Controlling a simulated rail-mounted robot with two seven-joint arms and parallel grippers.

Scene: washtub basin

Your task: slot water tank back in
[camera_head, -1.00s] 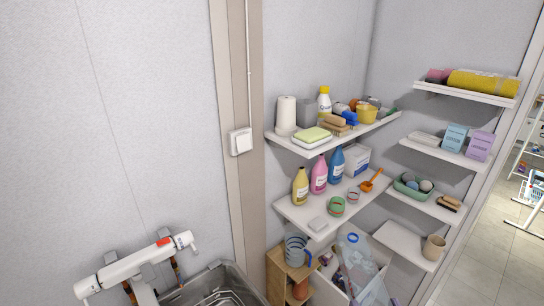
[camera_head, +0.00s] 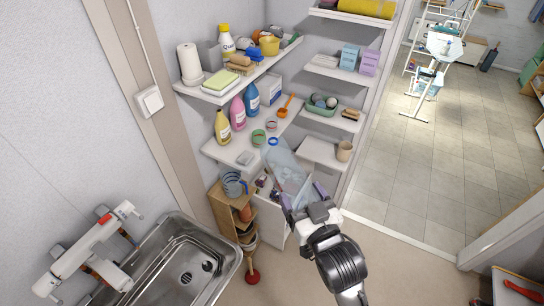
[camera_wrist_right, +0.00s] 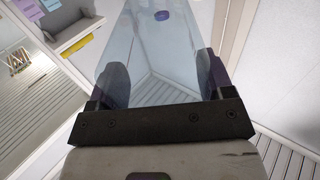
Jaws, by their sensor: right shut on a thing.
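The water tank (camera_head: 287,165) is a clear, bluish container with a dark blue cap-like spot. It stands out tilted in front of the lower shelves in the head view. My right gripper (camera_head: 303,198) is shut on its near end. In the right wrist view the tank (camera_wrist_right: 160,45) runs away from the gripper (camera_wrist_right: 162,82), between two dark finger pads. The slot for the tank cannot be made out.
A white open bin (camera_head: 272,217) with items stands below and beside the tank. A wooden rack (camera_head: 226,213) is left of it, then a steel sink (camera_head: 187,270). Shelves (camera_head: 236,152) with bottles rise behind. Tiled floor (camera_head: 420,180) is clear at right.

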